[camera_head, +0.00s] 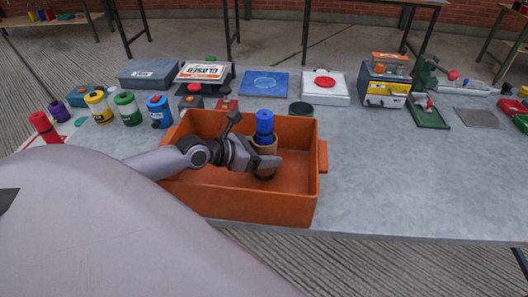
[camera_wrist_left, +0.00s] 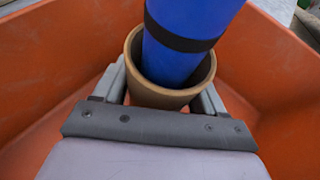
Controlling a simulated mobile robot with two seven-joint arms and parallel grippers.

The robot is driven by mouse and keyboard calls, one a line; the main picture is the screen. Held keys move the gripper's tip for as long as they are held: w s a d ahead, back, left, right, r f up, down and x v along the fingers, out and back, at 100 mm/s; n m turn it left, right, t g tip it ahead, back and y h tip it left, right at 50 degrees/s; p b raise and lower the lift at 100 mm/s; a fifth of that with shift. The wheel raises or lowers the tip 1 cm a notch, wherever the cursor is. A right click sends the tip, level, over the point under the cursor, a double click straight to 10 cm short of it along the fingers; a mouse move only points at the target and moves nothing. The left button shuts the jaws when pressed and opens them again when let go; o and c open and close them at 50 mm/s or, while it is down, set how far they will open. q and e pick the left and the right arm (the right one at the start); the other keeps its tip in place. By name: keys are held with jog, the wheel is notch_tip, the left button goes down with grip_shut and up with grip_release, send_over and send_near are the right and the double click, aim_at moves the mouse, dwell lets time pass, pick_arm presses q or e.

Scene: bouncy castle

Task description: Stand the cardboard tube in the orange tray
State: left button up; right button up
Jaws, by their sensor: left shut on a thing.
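My left gripper (camera_head: 263,161) is shut on the tube, reaching in from the left. In the left wrist view, its fingers lie on both sides of the tube (camera_wrist_left: 162,99), and the blue cylinder (camera_wrist_left: 190,40) leans slightly within the rim. My right gripper is out of view.
Yellow (camera_head: 98,106), green (camera_head: 127,108) and blue (camera_head: 159,111) containers stand left of the tray. A blue plate (camera_head: 265,83), a white box with a red disc (camera_head: 325,86) and a yellow-and-blue box (camera_head: 383,86) are behind. The grey table (camera_head: 400,180) is clear at right.

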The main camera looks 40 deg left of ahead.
pick_arm(q)
jog(key=shift+w+r, duration=0.1)
jog(key=o, duration=1.4)
jog(key=shift+o, duration=0.2)
jog(key=p+v, duration=0.2)
jog(key=v, duration=1)
